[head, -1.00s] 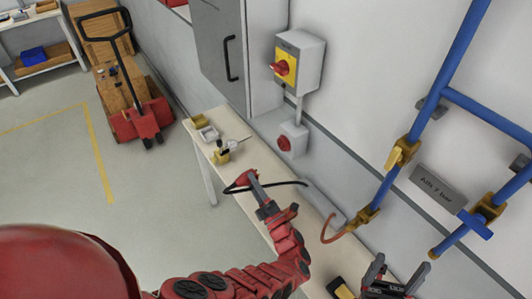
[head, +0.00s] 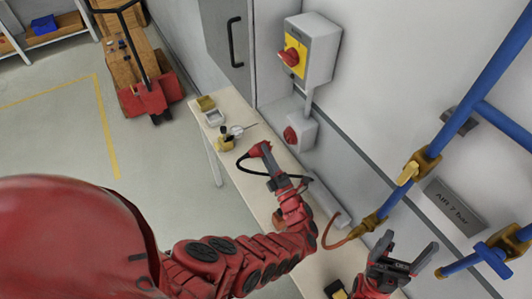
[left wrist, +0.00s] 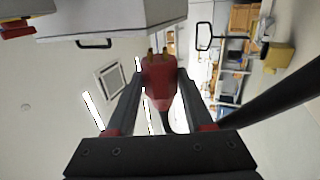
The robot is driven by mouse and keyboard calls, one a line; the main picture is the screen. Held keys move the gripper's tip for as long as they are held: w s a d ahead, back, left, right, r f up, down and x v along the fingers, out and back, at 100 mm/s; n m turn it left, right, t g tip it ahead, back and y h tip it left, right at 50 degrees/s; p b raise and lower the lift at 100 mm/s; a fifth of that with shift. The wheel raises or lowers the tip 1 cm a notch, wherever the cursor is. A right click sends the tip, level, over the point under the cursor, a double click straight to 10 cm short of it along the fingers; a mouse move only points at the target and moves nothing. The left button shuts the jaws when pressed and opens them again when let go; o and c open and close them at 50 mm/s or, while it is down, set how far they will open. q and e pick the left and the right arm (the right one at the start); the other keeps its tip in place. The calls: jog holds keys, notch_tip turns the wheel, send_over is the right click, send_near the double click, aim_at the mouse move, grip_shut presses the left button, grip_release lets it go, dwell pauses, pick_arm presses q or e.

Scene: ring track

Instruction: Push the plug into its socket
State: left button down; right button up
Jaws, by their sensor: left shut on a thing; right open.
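A red plug (head: 259,149) with a black cable is held in my left gripper (head: 268,163), above the bench. In the left wrist view the plug (left wrist: 160,82) sits between both fingers, with its brass pins pointing away from the gripper. A small grey wall box with a round red front (head: 291,135), which looks like the socket, is to the right of the plug, with a gap between them in the picture. Its opening cannot be made out. My right gripper (head: 410,247) is open and empty at the lower right.
The narrow bench (head: 257,197) runs along the wall, with small items (head: 226,138) at its far end. A yellow and grey switch box (head: 312,50) hangs above the socket. Blue pipes (head: 455,110) and an orange hose (head: 330,235) are at the right.

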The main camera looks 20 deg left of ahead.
pick_arm(q)
jog(key=shift+w, duration=0.1)
jog(key=shift+w+d+f, duration=0.1)
jog(key=shift+w, duration=0.05)
jog(key=shift+w+d+b, duration=0.85)
jog(key=shift+w+b, duration=0.25)
jog(key=shift+b, duration=0.15)
jog(key=shift+w+d+b, duration=0.85)
jog(key=shift+w+b, duration=0.2)
jog(key=shift+b, duration=0.15)
jog(key=shift+s, duration=0.15)
dwell(0.4)
jog(key=shift+w+d+b, duration=0.45)
jog(key=shift+w+b, duration=0.15)
jog(key=shift+b, duration=0.35)
